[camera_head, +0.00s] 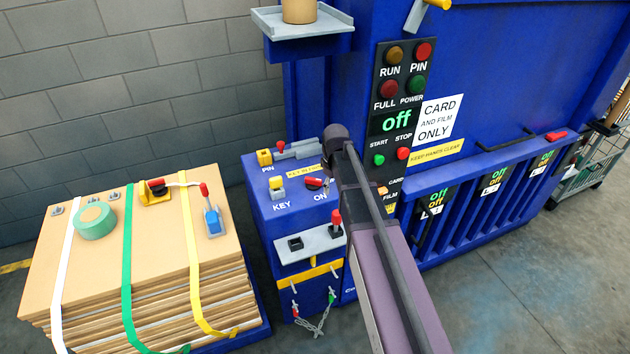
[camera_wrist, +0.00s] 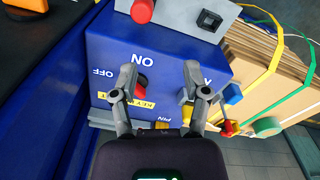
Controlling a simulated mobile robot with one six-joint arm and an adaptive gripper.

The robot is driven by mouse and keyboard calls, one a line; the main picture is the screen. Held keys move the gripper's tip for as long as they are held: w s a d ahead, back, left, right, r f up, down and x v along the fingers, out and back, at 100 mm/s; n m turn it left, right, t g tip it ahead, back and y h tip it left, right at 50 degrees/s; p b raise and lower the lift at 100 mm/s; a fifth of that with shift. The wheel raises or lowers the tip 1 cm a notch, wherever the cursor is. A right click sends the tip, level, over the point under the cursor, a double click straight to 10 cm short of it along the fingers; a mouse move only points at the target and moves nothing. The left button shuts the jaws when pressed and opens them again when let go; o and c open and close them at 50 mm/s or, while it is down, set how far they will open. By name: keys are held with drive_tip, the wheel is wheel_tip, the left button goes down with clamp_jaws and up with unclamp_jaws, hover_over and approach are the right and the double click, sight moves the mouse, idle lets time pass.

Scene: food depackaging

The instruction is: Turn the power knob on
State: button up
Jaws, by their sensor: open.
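The red power knob (camera_head: 314,183) sits by the ON label on top of the blue control box (camera_head: 262,208). In the wrist view the knob (camera_wrist: 141,88) lies between the ON and OFF labels, partly behind my gripper's left finger. My gripper (camera_wrist: 160,73) is open above the box top, with nothing between its fingers. The knob is at the left finger, not centred; I cannot tell whether they touch. In the head view my arm stands right of the knob, and I cannot make out the fingers there. The status display (camera_head: 397,121) reads "off".
A yellow key switch (camera_head: 277,184) sits left of the knob, near my right finger in the wrist view. A red-topped lever (camera_head: 335,220) stands on a grey shelf in front. A grey pin latch (camera_head: 296,150) lies behind. Strapped cardboard (camera_head: 150,240) is at left.

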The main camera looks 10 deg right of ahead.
sight(313, 179)
drive_tip(key=w+a+n, duration=0.2)
drive_tip(key=w+n, duration=0.1)
drive_tip(key=w, duration=0.5)
drive_tip(key=w+a+r+n+p, duration=0.1)
drive_tip(key=w+a+n, duration=0.1)
drive_tip(key=w, duration=0.7)
drive_tip(key=shift+a+n, duration=0.15)
drive_tip(key=shift+n, duration=0.45)
drive_tip(key=shift+f, duration=0.1)
wheel_tip(313, 179, down, 14)
drive_tip(key=b, duration=1.3)
drive_tip(key=shift+r+b, duration=0.25)
drive_tip(key=shift+b, duration=0.15)
clamp_jaws()
